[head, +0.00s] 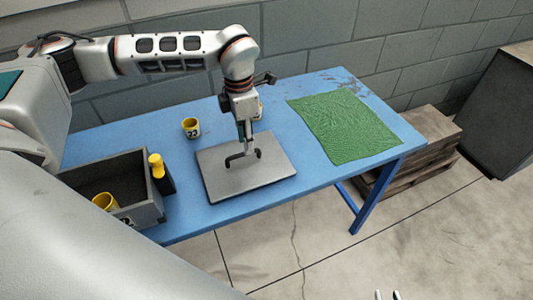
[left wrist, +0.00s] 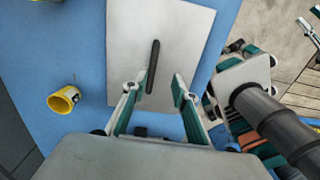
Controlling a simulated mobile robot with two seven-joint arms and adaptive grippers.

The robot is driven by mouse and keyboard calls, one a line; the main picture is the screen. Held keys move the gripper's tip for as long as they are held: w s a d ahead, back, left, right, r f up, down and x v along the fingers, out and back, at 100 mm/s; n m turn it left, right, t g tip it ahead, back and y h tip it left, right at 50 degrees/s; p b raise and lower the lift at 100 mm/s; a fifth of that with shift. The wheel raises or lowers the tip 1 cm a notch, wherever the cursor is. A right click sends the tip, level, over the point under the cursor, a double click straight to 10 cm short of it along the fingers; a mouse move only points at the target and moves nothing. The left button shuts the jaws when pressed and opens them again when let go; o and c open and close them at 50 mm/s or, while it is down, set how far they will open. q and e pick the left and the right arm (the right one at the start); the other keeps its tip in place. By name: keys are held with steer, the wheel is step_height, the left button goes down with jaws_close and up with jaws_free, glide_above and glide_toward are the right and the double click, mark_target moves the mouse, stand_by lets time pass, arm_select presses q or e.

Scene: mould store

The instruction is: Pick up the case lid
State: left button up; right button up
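The case lid (head: 262,176) is a flat grey plate with a dark bar handle (head: 243,157), lying on the blue table. My left gripper (head: 243,148) points down over the lid at the handle. In the left wrist view the lid (left wrist: 185,40) is pale, and the handle (left wrist: 154,62) stands between the fingers of my left gripper (left wrist: 160,84). The fingers are spread, with gaps to the handle. My right gripper (head: 388,295) shows only its two separated fingertips at the bottom edge of the head view, over the floor.
A grey bin (head: 148,213) holding a yellow cup (head: 106,202) stands left of the lid, beside a yellow-topped dark bottle (head: 156,162). A yellow cup (head: 191,128) stands behind the lid; another is partly hidden by my gripper. A green cloth (head: 345,127) lies right. Wooden pallets (head: 425,145) stand beyond the table (head: 222,214).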

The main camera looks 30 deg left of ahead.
mark_target(243, 153)
arm_select(q)
steer(key=shift+w+a+r, duration=0.25)
steer(key=shift+w+a, duration=0.15)
steer(key=shift+a, duration=0.1)
steer(key=shift+f, duration=0.25)
steer(key=shift+s+a+f+p, duration=0.1)
steer(key=shift+s+f+p, duration=0.1)
steer(key=shift+f, duration=1.6)
steer(key=shift+s+a+f+p, duration=0.1)
steer(key=shift+f+p, duration=0.05)
steer(key=shift+f, duration=1.6)
jaws_close()
